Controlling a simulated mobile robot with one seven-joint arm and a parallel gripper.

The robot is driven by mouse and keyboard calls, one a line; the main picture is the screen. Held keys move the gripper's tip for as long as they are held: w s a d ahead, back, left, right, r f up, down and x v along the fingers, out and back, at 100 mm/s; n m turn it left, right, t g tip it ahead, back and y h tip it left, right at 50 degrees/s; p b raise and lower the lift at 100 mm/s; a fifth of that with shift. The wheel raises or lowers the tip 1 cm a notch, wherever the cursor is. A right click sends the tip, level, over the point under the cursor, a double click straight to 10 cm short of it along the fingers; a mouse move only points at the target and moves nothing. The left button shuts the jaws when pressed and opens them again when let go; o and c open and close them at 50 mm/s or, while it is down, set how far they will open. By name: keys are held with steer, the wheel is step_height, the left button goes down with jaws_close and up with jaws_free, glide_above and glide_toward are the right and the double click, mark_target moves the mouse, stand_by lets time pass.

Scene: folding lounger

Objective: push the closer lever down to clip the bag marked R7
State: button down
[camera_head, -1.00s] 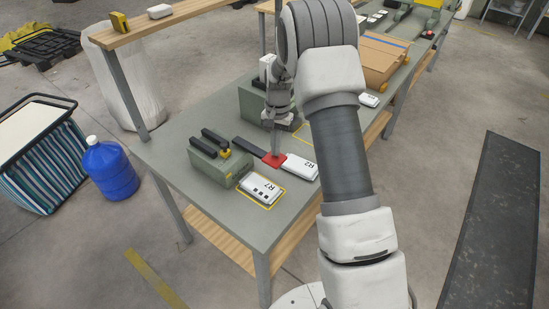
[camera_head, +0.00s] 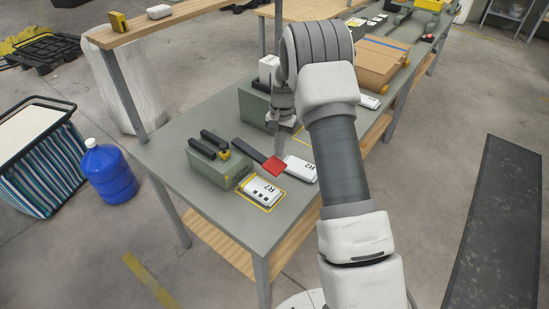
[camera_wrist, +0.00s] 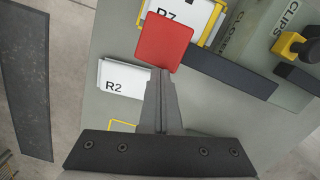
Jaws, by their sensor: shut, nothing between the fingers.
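The closer lever is a black bar (camera_head: 250,150) with a square red pad (camera_head: 274,167) at its end. In the wrist view, the red pad (camera_wrist: 164,41) covers part of the bag marked R7 (camera_wrist: 190,12). The R7 bag (camera_head: 258,189) is white and lies in a yellow outline at the table's front edge. My gripper (camera_head: 279,153) is shut and empty, pointing down at the red pad's far edge. In the wrist view its fingertips (camera_wrist: 160,74) meet the pad's edge; I cannot tell whether they touch it. A green box marked CLOSER and CLIPS (camera_wrist: 255,40) stands beside the lever.
A white bag marked R2 (camera_head: 301,168) lies right of the pad. The green box (camera_head: 215,170) carries black bars and a yellow part. A larger green box (camera_head: 255,108) and a cardboard box (camera_head: 380,62) stand farther back. A blue water jug (camera_head: 110,172) is on the floor.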

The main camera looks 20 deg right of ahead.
step_height(320, 180, up, 17)
steer(key=w+d, duration=0.1)
steer(key=shift+w+r, duration=0.2)
stand_by(0.4)
stand_by(0.3)
steer(key=s+a+r+n+t, duration=0.2)
steer(key=s+r, duration=0.5)
steer(key=s, duration=0.2)
steer(key=s+a+r+n+t, duration=0.2)
steer(key=s+r, duration=0.5)
steer(key=s, duration=0.1)
steer(key=s+a+f+n+t, duration=0.1)
steer(key=s+f, duration=0.1)
steer(key=s, duration=0.6)
steer(key=s+a+f+n+t, duration=0.1)
steer(key=s+n, duration=0.1)
steer(key=s, duration=0.7)
steer(key=shift+s+a+f+t+h, duration=0.2)
steer(key=shift+f+t+h, duration=0.1)
steer(key=shift+f+h, duration=0.1)
